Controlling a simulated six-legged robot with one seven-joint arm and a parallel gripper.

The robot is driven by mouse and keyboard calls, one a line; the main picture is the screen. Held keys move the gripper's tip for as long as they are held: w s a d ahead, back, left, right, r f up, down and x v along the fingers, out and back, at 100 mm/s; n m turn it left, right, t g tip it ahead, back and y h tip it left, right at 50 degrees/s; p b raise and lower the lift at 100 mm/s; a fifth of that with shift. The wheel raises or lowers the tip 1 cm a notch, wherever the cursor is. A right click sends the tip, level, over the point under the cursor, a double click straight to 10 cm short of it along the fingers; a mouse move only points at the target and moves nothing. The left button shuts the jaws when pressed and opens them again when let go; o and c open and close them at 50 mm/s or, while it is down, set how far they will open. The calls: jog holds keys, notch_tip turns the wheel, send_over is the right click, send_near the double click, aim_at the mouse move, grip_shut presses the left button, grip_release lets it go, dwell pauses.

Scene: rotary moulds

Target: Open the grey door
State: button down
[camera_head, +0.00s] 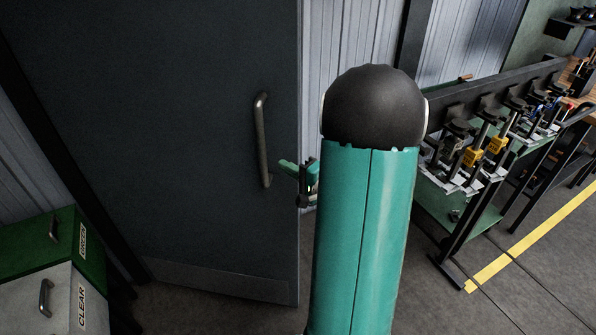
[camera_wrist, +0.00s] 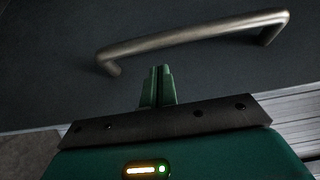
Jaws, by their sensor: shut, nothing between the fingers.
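The grey door (camera_head: 190,120) is a dark, tall panel filling the left half of the head view. Its right edge stands out in front of the pale ridged wall, so it appears ajar, though the hinge side is not clear. A metal bar handle (camera_head: 261,140) runs upright near that edge. In the wrist view the handle (camera_wrist: 195,38) crosses the top of the picture, with the door (camera_wrist: 60,70) behind it. My gripper (camera_head: 284,166) is shut and empty, just right of the handle's lower end. In the wrist view its fingertips (camera_wrist: 160,70) lie below the bar, apparently apart from it.
Green and white drawers (camera_head: 45,250) stand at the lower left, close to the door. A rack with several clamp-like tools (camera_head: 480,150) stands on the right. A yellow floor line (camera_head: 530,240) runs beside it. My arm covers the middle of the head view.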

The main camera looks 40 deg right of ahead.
aim_at(273, 161)
jog(key=w, duration=0.5)
jog(key=shift+a, duration=0.35)
jog(key=shift+a, duration=0.15)
